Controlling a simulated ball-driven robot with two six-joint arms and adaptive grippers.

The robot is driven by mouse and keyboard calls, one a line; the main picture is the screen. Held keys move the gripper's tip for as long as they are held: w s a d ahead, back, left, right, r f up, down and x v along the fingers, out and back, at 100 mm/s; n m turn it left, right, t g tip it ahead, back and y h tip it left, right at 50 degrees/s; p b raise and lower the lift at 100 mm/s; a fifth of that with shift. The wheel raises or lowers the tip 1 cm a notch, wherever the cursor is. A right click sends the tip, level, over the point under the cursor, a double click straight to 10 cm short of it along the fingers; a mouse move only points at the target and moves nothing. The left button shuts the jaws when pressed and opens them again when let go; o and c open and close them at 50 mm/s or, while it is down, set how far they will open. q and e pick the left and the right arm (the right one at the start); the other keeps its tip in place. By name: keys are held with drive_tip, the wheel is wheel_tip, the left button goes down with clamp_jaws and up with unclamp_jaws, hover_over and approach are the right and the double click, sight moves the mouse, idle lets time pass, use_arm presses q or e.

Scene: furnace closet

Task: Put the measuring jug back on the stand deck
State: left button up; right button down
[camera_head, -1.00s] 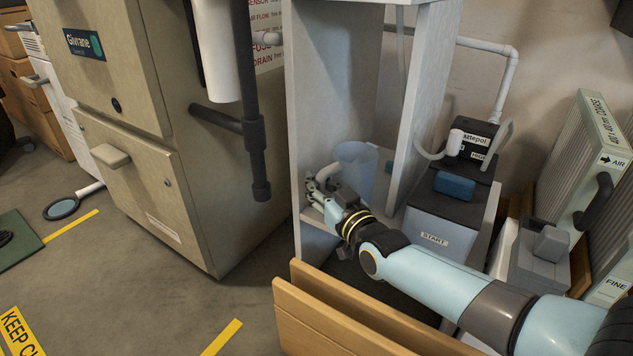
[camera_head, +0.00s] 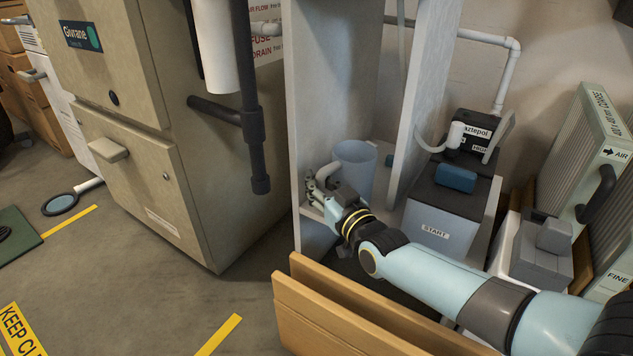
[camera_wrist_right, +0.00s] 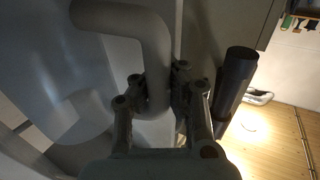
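The measuring jug (camera_head: 356,162) is a translucent pale blue vessel with a grey handle. It is upright between the side panels of the grey stand (camera_head: 330,88), at its lower deck (camera_head: 312,212); I cannot tell whether its base touches the deck. My right gripper (camera_head: 322,182) reaches in from the right and is at the jug's handle. In the right wrist view, its fingers (camera_wrist_right: 153,88) close on both sides of the handle (camera_wrist_right: 155,50), with the jug's wall (camera_wrist_right: 45,80) to the left. My left gripper is not in view.
A beige furnace cabinet (camera_head: 150,150) stands left of the stand, with a dark pipe (camera_head: 254,110) hanging between. A pump box labelled START (camera_head: 435,220) stands right of the stand. Filters (camera_head: 585,150) lean at the right.

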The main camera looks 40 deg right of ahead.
drive_tip(key=shift+f, duration=0.35)
drive_tip(key=c, duration=1.4)
unclamp_jaws()
drive_tip(key=shift+s, duration=0.1)
